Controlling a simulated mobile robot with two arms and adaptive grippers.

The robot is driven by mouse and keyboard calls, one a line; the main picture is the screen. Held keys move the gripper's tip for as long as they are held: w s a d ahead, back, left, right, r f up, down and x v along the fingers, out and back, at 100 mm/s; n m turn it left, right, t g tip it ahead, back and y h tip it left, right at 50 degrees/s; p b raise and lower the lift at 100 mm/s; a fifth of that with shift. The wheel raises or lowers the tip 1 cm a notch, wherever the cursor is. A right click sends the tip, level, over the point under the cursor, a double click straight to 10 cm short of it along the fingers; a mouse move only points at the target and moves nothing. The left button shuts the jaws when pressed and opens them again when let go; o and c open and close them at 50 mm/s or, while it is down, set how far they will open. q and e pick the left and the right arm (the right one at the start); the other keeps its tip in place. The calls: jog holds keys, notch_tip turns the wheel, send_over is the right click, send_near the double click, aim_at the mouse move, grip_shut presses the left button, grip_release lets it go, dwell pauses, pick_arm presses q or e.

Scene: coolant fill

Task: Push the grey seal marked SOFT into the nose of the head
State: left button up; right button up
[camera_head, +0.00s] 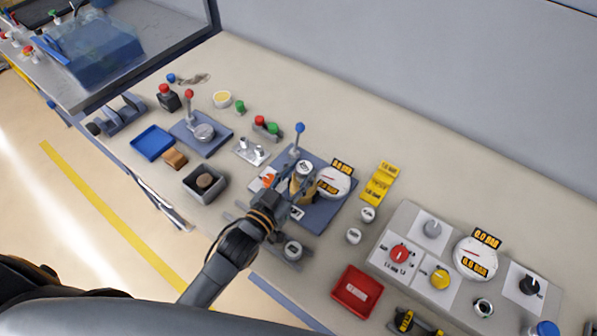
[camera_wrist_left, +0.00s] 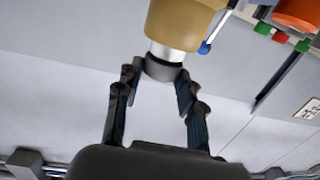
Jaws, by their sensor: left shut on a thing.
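My left gripper (camera_head: 286,200) reaches over the blue base plate of a small test stand. In the left wrist view its two black fingers are closed on a short grey seal (camera_wrist_left: 163,69). The seal sits directly under the pale nose (camera_wrist_left: 166,51) of the tan head (camera_wrist_left: 182,22). It appears to touch the nose; how far it is in I cannot tell. The tan head also shows in the head view (camera_head: 304,189), partly hidden by my gripper. No SOFT marking is readable on the held seal. My right gripper is not in view.
A round gauge (camera_head: 333,182) stands right beside the head, and a blue-knobbed lever (camera_head: 299,130) rises behind. Small light cylinders (camera_head: 368,214) stand to the right. A red tray (camera_head: 357,292) and a control panel (camera_head: 408,222) lie farther right. The back of the bench is clear.

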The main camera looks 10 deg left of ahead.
pick_arm(q)
jog(key=shift+f, duration=0.25)
jog(key=o, duration=1.1)
jog(key=v, duration=1.2)
jog(key=shift+f, duration=0.1)
